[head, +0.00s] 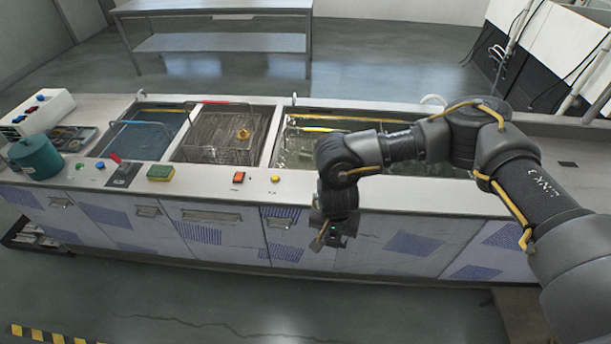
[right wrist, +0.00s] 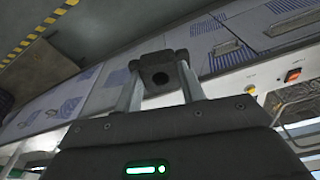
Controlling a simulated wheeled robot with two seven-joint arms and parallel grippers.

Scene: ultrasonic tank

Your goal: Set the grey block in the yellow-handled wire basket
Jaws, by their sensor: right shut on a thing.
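My right gripper (head: 328,238) hangs in front of the bench's front panels, below the counter edge. In the right wrist view its two fingers (right wrist: 160,88) are shut on a dark grey block (right wrist: 165,60) with a round hole in it. In the head view the block is too small and dark to make out clearly. A yellow handle bar (head: 306,129) shows at the right-hand tank (head: 279,150), left of my forearm. The basket's wires there are hard to tell, and my arm hides part of that tank. My left gripper is not in view.
The middle tank holds a wire basket (head: 205,142) with a red handle part and a brass-coloured piece (head: 243,134). A blue-lined tank (head: 145,138) is at left. A green-and-yellow sponge (head: 161,173), buttons and a teal pot (head: 36,157) stand on the counter.

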